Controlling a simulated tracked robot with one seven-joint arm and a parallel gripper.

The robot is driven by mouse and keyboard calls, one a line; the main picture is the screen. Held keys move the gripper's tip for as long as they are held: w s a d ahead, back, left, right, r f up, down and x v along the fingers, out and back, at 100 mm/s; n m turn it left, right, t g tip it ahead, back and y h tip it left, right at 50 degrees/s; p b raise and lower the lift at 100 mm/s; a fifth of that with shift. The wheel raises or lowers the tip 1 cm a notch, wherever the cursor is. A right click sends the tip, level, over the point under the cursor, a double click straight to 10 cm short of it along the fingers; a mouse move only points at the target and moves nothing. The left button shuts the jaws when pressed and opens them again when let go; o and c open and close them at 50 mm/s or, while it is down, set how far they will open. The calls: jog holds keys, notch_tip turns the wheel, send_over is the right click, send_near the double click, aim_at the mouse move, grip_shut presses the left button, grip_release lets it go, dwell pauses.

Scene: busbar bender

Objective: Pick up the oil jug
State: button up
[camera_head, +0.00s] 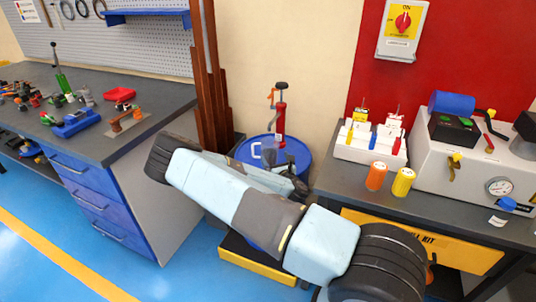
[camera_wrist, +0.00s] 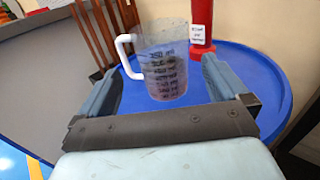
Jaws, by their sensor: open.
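The oil jug (camera_wrist: 168,66) is a clear measuring jug with dark volume marks and a white handle on its left side. It stands upright on the blue drum top (camera_wrist: 245,68). In the head view only the jug's white handle (camera_head: 256,151) shows clearly; my arm hides much of the rest. My gripper (camera_wrist: 162,72) is open, with one finger left of the jug and one right of it in the wrist view. The jug appears just ahead of the palm, between the finger lines. I cannot tell whether the fingertips reach around it.
A red pump (camera_head: 280,122) stands on the drum behind the jug, right of it in the wrist view (camera_wrist: 202,28). Brown bars (camera_head: 210,85) stand upright behind left. Workbenches flank the drum, the right one holding a white tray (camera_head: 370,145) and bottles.

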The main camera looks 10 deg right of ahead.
aim_at(272, 152)
jog(key=w, duration=0.3)
jog(key=shift+w+a, duration=0.15)
jog(key=shift+w, duration=0.25)
jog(key=shift+w+a+f, duration=0.15)
jog(key=shift+w+f, duration=0.05)
jog(key=shift+w, duration=1.1)
jog(key=shift+w+a+f, duration=0.1)
jog(key=shift+w+f, duration=0.1)
jog(key=shift+w, duration=1.1)
jog(key=shift+c, duration=0.5)
jog(key=c, duration=1.1)
jog(key=shift+r, duration=0.15)
